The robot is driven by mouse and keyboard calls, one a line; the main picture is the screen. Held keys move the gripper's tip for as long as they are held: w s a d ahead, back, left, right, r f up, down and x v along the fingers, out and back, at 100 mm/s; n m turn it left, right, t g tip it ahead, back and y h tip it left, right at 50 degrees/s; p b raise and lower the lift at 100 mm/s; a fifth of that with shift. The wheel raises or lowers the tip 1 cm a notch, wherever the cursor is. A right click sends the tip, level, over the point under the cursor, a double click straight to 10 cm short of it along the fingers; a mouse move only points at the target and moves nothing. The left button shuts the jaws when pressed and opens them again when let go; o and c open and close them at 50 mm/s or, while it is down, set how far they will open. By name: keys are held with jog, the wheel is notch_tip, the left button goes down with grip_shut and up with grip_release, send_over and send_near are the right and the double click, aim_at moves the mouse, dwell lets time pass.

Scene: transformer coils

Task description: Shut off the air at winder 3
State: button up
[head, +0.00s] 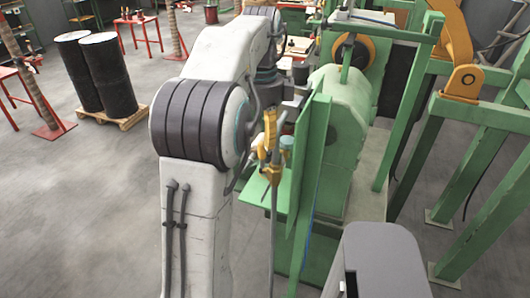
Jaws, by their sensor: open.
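A yellow fitting (268,140), which looks like the air valve, stands upright at the front of a green upright panel (316,140). A grey pipe or hose (273,235) runs down from it, and a small teal-topped part (286,144) sits just to its right. I cannot read any winder number. My white arm reaches up and over, and its wrist comes down behind the yellow fitting. My gripper (290,103) is open, small in view, above and slightly right of the fitting, close to the panel's edge. Its fingertips are hard to make out, and I cannot tell whether it touches anything.
A green machine (338,115) with an orange-rimmed coil (355,53) stands right of the panel. Green frame posts (480,240) and a yellow arm (463,80) are farther right. Two black drums (108,75) stand on a pallet at left.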

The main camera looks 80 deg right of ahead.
aim_at(262, 158)
jog(key=shift+f, duration=2.2)
jog(key=shift+o, duration=0.2)
grip_shut()
